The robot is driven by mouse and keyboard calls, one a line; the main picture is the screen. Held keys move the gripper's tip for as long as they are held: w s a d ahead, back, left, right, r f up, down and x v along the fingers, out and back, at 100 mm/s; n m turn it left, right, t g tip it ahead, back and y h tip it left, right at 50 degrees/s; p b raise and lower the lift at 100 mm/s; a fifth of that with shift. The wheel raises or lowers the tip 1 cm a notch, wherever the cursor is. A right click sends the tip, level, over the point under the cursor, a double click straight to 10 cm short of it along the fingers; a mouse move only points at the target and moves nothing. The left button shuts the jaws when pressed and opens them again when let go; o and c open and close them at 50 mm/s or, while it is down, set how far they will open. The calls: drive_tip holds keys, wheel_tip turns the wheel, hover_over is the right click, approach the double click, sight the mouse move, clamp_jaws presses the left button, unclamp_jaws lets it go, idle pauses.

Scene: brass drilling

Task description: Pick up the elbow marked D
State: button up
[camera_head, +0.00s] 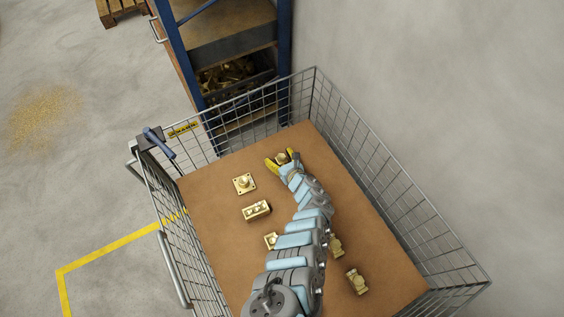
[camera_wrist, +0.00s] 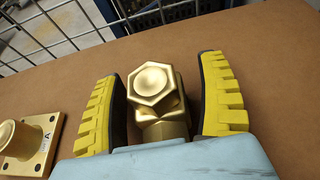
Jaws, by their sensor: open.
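My gripper (camera_head: 281,162) is at the far end of the brown board in the head view. Its yellow fingers (camera_wrist: 166,98) are open in the wrist view. Between them stands a brass part (camera_wrist: 154,84) with a hexagonal end and a round dished top. A gap shows on the left, and the right finger is also apart from it. The same part (camera_head: 282,158) shows small between the fingers in the head view. No letter D is readable on it, so I cannot tell whether it is the elbow marked D.
A square brass flange piece (camera_head: 244,183) sits left of my gripper; it shows a letter in the wrist view (camera_wrist: 31,143). A brass block (camera_head: 256,210) and other brass fittings (camera_head: 357,281) lie nearer. A wire cage (camera_head: 385,165) surrounds the board (camera_head: 215,215).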

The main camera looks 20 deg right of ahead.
clamp_jaws()
drive_tip(key=shift+r, duration=0.1)
